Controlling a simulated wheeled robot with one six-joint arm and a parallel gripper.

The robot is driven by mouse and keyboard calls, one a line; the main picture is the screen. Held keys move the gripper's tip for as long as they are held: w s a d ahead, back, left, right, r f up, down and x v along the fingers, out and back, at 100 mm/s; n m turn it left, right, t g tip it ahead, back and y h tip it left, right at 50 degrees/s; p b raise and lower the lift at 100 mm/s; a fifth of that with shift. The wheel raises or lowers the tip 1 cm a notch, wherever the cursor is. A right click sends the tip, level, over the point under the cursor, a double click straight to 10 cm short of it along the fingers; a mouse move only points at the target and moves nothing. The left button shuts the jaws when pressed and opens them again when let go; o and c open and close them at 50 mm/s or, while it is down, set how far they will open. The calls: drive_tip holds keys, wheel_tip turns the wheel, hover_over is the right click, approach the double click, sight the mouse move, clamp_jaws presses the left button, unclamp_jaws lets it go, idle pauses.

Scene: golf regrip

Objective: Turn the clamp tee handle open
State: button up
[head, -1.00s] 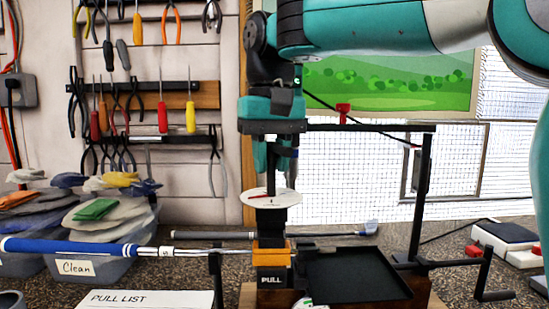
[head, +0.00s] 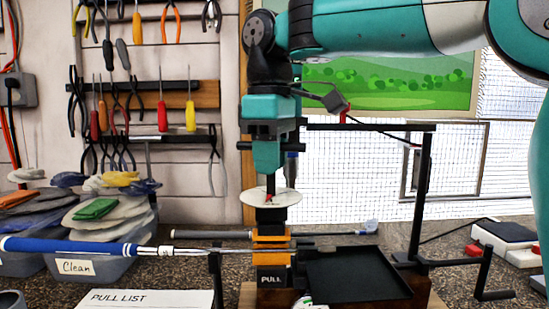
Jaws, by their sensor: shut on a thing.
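The clamp (head: 270,237) is a black and orange block marked PULL, with a white disc (head: 285,195) on top. A small red mark (head: 268,198) shows on the disc. A blue-gripped golf club (head: 70,247) lies level with its shaft running into the clamp from the left. My gripper (head: 268,186) points straight down over the disc and is shut on the tee handle. The fingers hide the handle almost wholly, so its angle cannot be read directly.
A black tray (head: 355,275) and a black frame with a crank (head: 485,275) stand right of the clamp. Another club (head: 215,235) lies behind it. A bin labelled Clean (head: 85,268) with cloths and a pull list sheet (head: 150,300) are at left.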

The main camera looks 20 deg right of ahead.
drive_tip(key=shift+n, duration=1)
drive_tip(key=o, duration=0.9)
drive_tip(key=shift+s+a, duration=0.1)
drive_tip(key=shift+s, duration=0.05)
drive_tip(key=shift+o, duration=0.2)
drive_tip(key=shift+r, duration=0.2)
drive_tip(key=shift+r+p, duration=0.7)
drive_tip(key=shift+p, duration=0.15)
wheel_tip(320, 180, up, 16)
drive_tip(key=p, duration=1.5)
drive_tip(key=shift+p, duration=0.4)
